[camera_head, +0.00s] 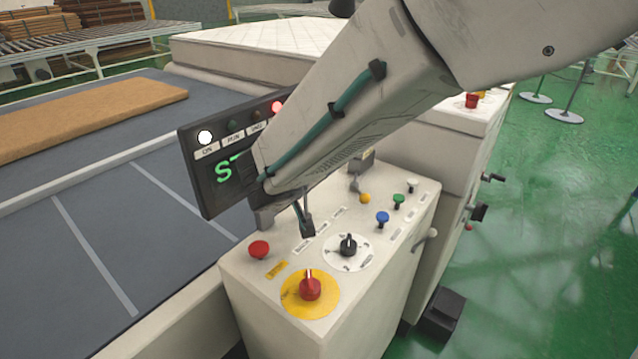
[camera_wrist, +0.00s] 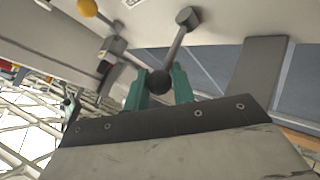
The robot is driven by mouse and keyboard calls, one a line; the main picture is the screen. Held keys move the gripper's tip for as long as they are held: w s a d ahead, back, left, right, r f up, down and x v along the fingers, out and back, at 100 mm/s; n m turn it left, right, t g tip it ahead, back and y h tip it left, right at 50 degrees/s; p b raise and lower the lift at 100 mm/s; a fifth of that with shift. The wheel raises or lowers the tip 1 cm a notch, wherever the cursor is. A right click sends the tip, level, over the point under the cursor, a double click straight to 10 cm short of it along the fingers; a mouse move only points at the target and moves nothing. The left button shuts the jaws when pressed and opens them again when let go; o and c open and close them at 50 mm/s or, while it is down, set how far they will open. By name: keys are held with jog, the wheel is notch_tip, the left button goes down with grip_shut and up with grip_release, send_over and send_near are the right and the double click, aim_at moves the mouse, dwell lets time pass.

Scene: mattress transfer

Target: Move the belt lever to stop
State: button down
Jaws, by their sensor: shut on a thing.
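In the wrist view, a lever with a black ball knob (camera_wrist: 158,82) has its thin metal rod running up to a grey round base (camera_wrist: 187,17). The two teal fingers of my gripper (camera_wrist: 159,88) are shut on either side of this knob. In the head view, a dark lever base (camera_head: 307,228) with a thin rod shows on the control box (camera_head: 250,310). I cannot read the lever labels.
The box top holds a red button (camera_head: 259,249), a red knob on a yellow disc (camera_head: 310,288), a black dial (camera_head: 348,245) and several coloured buttons. Another lever mount (camera_head: 360,165) stands behind. A grey conveyor (camera_head: 90,240) with a brown slab (camera_head: 90,115) lies left.

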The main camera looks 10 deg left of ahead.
jog(key=shift+s+d+f, duration=0.1)
jog(key=shift+d+f, duration=0.05)
jog(key=shift+f, duration=0.1)
jog(key=c, duration=1.2)
grip_release()
jog(key=shift+c, duration=0.2)
jog(key=shift+r, duration=0.1)
jog(key=shift+r, duration=0.15)
jog(key=v, duration=0.7)
jog(key=shift+s, duration=0.25)
jog(key=shift+r, duration=0.1)
